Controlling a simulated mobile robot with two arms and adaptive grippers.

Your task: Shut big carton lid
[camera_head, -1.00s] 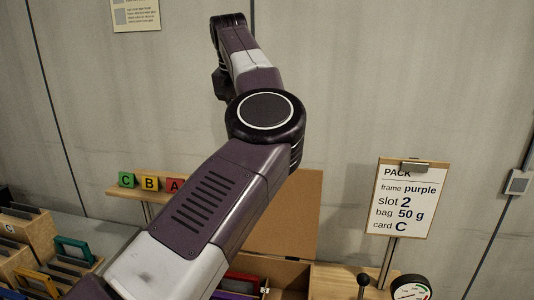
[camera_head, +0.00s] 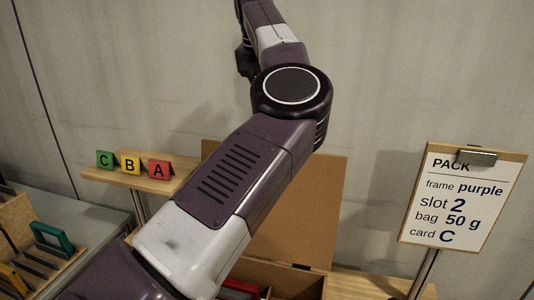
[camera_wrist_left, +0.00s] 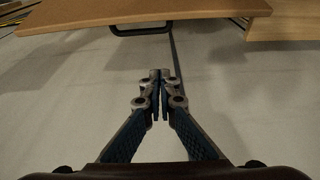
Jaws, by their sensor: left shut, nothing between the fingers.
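The big carton (camera_head: 308,283) is at the bottom of the head view, partly hidden behind my left arm. Its brown lid (camera_head: 318,212) stands up open at the back of the carton. My left arm crosses in front of the lid and reaches up past the top edge, so its gripper is out of the head view. In the left wrist view my left gripper (camera_wrist_left: 160,78) is shut and empty, with grey floor or wall behind it. A brown board (camera_wrist_left: 130,12) with a dark handle-like bar lies beyond the fingertips, apart from them; I cannot tell whether it is the lid.
A small shelf holds green C, yellow B and red A cards (camera_head: 130,165). A clipboard sign (camera_head: 463,198) stands at the right. Wooden racks with frames (camera_head: 50,240) are at the lower left. A wooden block (camera_wrist_left: 285,24) shows at the upper right of the wrist view.

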